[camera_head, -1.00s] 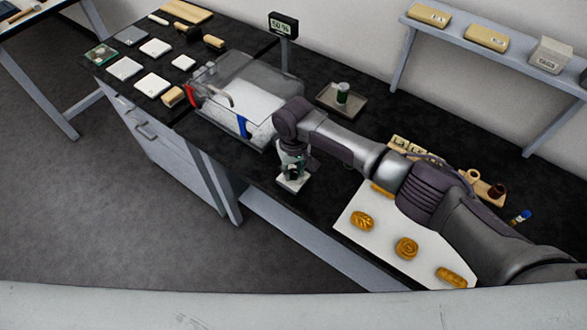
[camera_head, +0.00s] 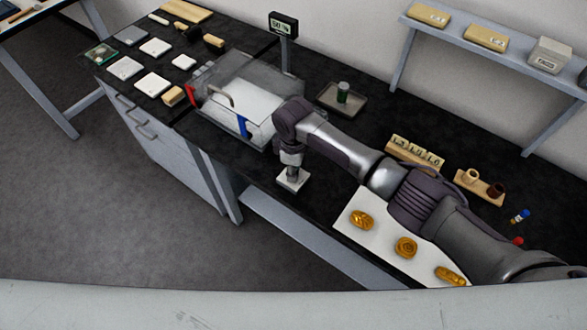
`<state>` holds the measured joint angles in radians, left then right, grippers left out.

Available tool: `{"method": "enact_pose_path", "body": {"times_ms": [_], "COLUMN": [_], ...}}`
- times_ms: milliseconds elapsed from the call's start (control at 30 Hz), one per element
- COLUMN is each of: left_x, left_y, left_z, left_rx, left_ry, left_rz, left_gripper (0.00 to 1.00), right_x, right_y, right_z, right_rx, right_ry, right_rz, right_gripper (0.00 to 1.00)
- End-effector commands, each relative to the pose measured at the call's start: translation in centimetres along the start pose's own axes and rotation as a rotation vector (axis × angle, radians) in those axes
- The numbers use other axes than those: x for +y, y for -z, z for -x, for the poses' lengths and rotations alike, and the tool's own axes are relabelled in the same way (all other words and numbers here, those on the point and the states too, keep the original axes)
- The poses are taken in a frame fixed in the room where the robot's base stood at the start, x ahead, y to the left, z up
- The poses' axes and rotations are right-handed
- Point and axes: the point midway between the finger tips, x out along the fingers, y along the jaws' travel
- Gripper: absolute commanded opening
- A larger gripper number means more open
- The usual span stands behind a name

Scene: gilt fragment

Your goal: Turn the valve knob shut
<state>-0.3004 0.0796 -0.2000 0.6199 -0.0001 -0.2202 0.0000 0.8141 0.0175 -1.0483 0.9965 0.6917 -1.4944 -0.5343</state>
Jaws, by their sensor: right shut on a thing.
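My right gripper (camera_head: 291,167) points straight down over a small white square base (camera_head: 293,182) at the front edge of the dark bench, just in front of the clear box. It is shut on what appears to be the valve knob on this base. The fingers hide the knob, so its angle cannot be told. My left gripper is not in view.
The clear box (camera_head: 215,105) with red and blue parts stands left of my gripper, below a display (camera_head: 283,25). A tray (camera_head: 328,99) holds a dark jar (camera_head: 343,92). Gilt pieces lie on a white sheet (camera_head: 380,238).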

Motion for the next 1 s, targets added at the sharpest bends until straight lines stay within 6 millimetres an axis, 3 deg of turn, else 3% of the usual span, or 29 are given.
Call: {"method": "enact_pose_path", "body": {"times_ms": [500,1000], "left_x": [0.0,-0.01], "left_y": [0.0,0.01], "left_z": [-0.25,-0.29], "left_rx": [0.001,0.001], "left_ry": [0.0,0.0], "left_rz": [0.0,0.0], "left_gripper": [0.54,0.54], "right_x": [0.02,0.02], "right_y": [0.05,0.05], "right_z": [0.02,0.05], "right_rx": [0.002,0.002], "right_ry": [-0.001,-0.001], "right_rz": [0.341,0.407], "right_gripper": [0.0,0.0]}}
